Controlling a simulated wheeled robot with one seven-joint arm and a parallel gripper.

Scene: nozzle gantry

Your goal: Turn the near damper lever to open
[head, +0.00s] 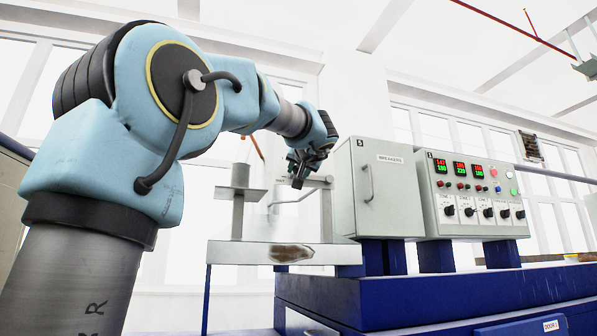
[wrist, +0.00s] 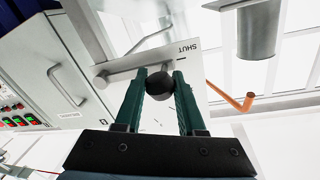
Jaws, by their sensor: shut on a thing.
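The damper lever is a grey bar (wrist: 128,70) with a round black knob (wrist: 160,88) at its end. In the wrist view, the two teal fingers of my gripper (wrist: 163,84) are shut on this knob, one on each side. No "open" mark shows. In the head view, my gripper (head: 299,181) is at the grey frame left of the cabinet; the knob is hidden or too small to tell there.
A grey cabinet (head: 383,200) with a handle and a control panel (head: 476,195) with dials stand right of my gripper on a blue base (head: 440,294). A grey cylinder (wrist: 258,32) and an orange bent rod (wrist: 238,102) are close by on the right in the wrist view.

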